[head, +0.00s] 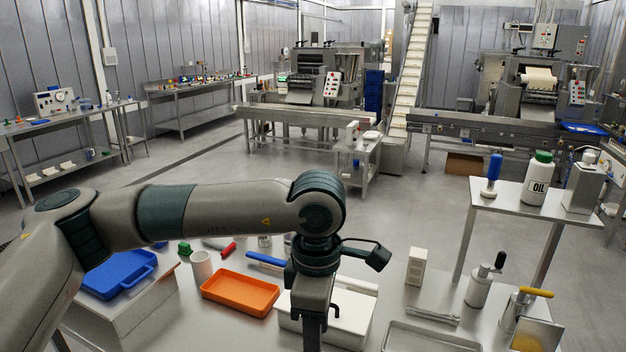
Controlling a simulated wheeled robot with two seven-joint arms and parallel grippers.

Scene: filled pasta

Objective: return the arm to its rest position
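My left arm (210,206) comes in from the left and stretches level across the front of the view. Its elbow-like joint bends down at the middle, and the lower part hangs over the table (390,280). My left gripper (312,330) points down at the bottom edge. Its fingertips cannot be made out, so I cannot tell if it is open or holding anything. My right arm and gripper are not in view.
Below the arm are an orange tray (240,292), a white box (352,318), a blue case (118,272) and a white cup (202,265). Open floor (420,205) lies beyond.

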